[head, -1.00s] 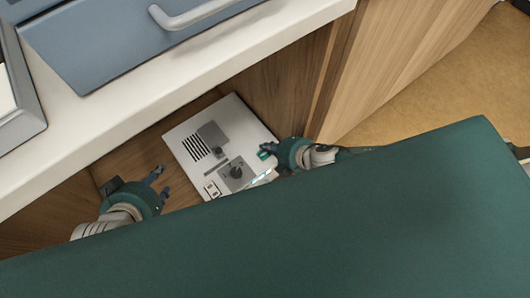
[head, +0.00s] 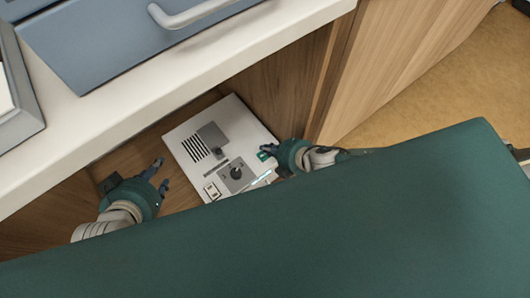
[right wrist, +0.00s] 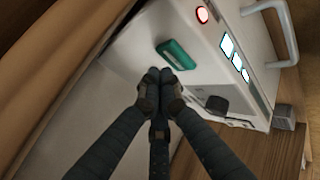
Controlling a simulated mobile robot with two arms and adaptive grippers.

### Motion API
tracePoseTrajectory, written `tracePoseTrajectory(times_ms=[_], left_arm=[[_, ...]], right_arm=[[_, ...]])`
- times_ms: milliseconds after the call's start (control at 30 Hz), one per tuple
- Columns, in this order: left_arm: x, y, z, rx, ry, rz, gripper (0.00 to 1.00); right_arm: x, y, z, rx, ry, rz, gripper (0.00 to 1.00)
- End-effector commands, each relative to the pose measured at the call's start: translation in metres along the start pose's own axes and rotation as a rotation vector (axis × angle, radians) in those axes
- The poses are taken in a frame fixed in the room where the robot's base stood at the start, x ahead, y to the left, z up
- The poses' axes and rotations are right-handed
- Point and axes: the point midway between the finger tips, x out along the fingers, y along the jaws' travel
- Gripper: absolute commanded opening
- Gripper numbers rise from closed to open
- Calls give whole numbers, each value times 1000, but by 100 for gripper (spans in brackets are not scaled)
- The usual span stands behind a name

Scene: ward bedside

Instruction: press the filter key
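A white device (head: 188,128) with grey panels lies in the recess below the counter. It carries a raised green key (head: 264,155), which also shows in the right wrist view (right wrist: 176,54); I cannot read a label on it. My right gripper (head: 278,156) is at the device's right side, partly hiding it. In the right wrist view its fingertips (right wrist: 160,74) are together, with nothing between them, close to the green key's lower edge. I cannot tell whether they touch it. My left gripper (head: 160,174) is open and empty, left of the device and apart from it.
A round red-rimmed button (right wrist: 202,15) and several lit displays (right wrist: 236,58) are on the device beyond the green key. A white counter (head: 140,95) overhangs at the left. A large green surface (head: 330,220) fills the foreground and hides my arms. A wooden panel (head: 285,75) stands behind.

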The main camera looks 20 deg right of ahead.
Motion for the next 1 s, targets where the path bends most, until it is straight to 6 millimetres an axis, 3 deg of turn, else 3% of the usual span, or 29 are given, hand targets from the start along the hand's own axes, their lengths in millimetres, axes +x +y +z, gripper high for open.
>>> tracePoseTrajectory(times_ms=[1000], left_arm=[[2, 1, -8, 0, 34, 1, 40]], right_arm=[[5, -5, 2, 1, 1, -1, 0]])
